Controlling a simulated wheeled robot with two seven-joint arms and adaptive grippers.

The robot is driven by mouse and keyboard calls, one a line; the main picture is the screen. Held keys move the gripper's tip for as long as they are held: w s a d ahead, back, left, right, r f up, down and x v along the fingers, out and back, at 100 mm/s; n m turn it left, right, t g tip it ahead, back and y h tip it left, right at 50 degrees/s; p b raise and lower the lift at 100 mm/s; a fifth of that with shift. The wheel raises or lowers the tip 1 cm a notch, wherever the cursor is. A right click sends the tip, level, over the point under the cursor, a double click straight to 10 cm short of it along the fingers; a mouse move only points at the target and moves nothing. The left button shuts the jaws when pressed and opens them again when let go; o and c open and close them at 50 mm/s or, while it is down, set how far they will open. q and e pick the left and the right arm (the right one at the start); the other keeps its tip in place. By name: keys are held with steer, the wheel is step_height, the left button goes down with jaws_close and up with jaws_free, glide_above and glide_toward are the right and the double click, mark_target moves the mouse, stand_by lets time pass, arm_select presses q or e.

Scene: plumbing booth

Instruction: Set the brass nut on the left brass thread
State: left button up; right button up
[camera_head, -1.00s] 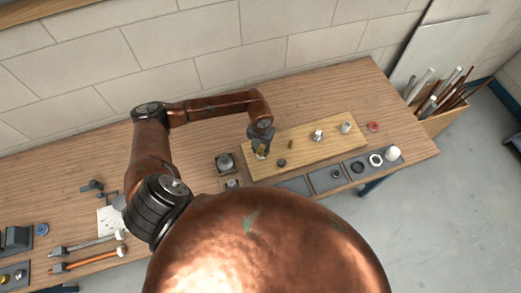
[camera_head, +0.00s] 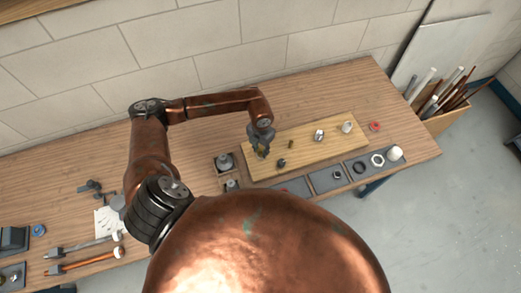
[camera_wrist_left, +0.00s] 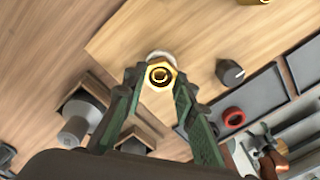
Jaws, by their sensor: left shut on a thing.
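My left gripper (camera_head: 262,148) reaches down over the left end of the wooden board. In the left wrist view its fingers (camera_wrist_left: 158,82) are shut on the brass nut (camera_wrist_left: 161,75), a hex ring with a dark, threaded-looking centre. The nut also shows as a small yellow spot in the head view (camera_head: 262,154). A pale round fitting (camera_wrist_left: 158,56) shows just behind the nut. The left brass thread cannot be made out there, and whether the nut touches anything is unclear. Another small brass piece (camera_head: 291,145) stands on the board to the right. My right gripper cannot be made out.
The board (camera_head: 333,152) also carries a dark knob-like part (camera_head: 281,163) and metal fittings (camera_head: 319,135). Boxed grey parts (camera_head: 225,162) stand left of the board.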

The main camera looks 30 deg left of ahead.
arm_select(q)
steer(key=shift+m+b, duration=0.7)
steer(key=shift+m, duration=0.3)
steer(key=o, duration=1.2)
steer(key=shift+o, duration=0.2)
steer(key=o, duration=0.6)
steer(key=shift+o, duration=1.1)
